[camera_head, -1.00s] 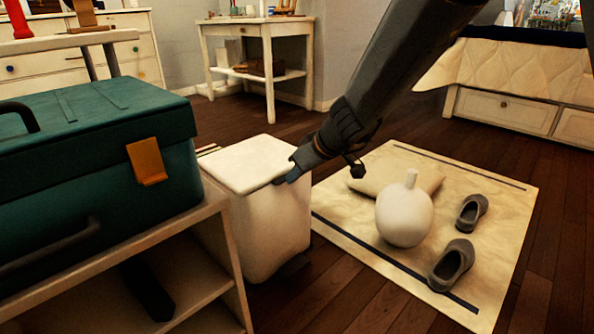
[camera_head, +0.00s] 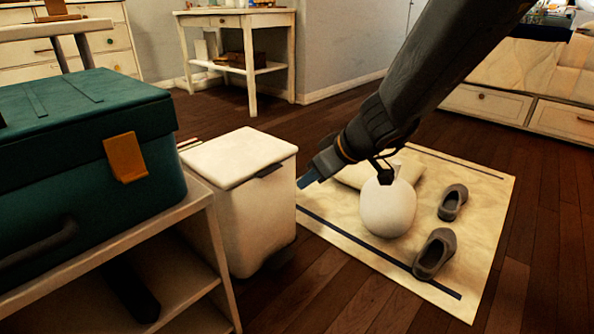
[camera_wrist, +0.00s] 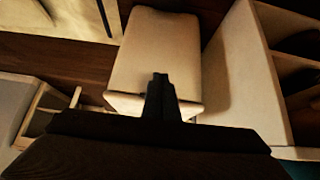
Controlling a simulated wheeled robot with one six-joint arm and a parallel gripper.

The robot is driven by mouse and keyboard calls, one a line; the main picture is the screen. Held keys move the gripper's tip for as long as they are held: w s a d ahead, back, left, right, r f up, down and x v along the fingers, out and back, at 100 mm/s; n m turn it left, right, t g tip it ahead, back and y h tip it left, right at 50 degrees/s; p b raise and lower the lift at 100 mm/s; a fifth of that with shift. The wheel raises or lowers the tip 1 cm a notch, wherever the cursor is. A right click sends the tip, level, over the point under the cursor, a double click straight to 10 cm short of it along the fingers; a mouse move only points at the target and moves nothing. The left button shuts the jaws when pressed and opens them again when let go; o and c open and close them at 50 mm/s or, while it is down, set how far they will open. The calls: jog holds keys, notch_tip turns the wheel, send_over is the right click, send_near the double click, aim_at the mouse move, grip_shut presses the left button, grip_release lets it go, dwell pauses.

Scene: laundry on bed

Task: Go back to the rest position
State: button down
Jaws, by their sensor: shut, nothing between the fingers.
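My gripper (camera_head: 305,182) is at the end of my arm, which reaches down from the upper right in the head view. Its fingers are together and nothing is between them. It is just right of a white lidded bin (camera_head: 255,215), with a small gap visible in the head view. The bin's lid is closed. In the wrist view the dark gripper (camera_wrist: 160,78) points over the pale bin lid (camera_wrist: 155,40). The exact height of the fingers relative to the lid is hard to tell.
A green case (camera_head: 80,165) with an orange latch sits on a shelf unit (camera_head: 195,205) at left. A rug (camera_head: 470,290) holds a round white object (camera_head: 388,208), a pillow (camera_head: 345,175) and two grey shoes (camera_head: 435,253). A white side table (camera_head: 245,20) stands behind. Dark floor is open at right.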

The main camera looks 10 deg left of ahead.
jog(key=s+a+r+m+g+p, duration=0.1)
jog(key=s+r+g+p, duration=0.1)
jog(key=s+r+p, duration=0.5)
jog(key=s+a+r+g+p, duration=0.15)
jog(key=s+r, duration=0.25)
jog(key=s, duration=0.7)
jog(key=s+d+r+m+h+p, duration=0.25)
jog(key=s+d+r+p, duration=0.2)
jog(key=s, duration=0.35)
jog(key=s+d+r+m+h+p, duration=0.25)
jog(key=s+d+r+p, duration=0.2)
jog(key=s, duration=0.35)
jog(key=d+r+m+p, duration=0.2)
jog(key=d+r+p, duration=0.5)
jog(key=p, duration=0.5)
jog(key=d+r+m+h+p, duration=0.1)
jog(key=d+r+p, duration=0.5)
jog(key=r+p, duration=0.6)
jog(key=d+r+m+p, duration=0.2)
jog(key=d+r+p, duration=0.5)
jog(key=p, duration=0.6)
notch_tip(320, 180, up, 3)
jog(key=shift+d+f+m+g+h, duration=0.2)
jog(key=shift+d+m+g+h, duration=0.15)
jog(key=shift+m+g+h, duration=0.1)
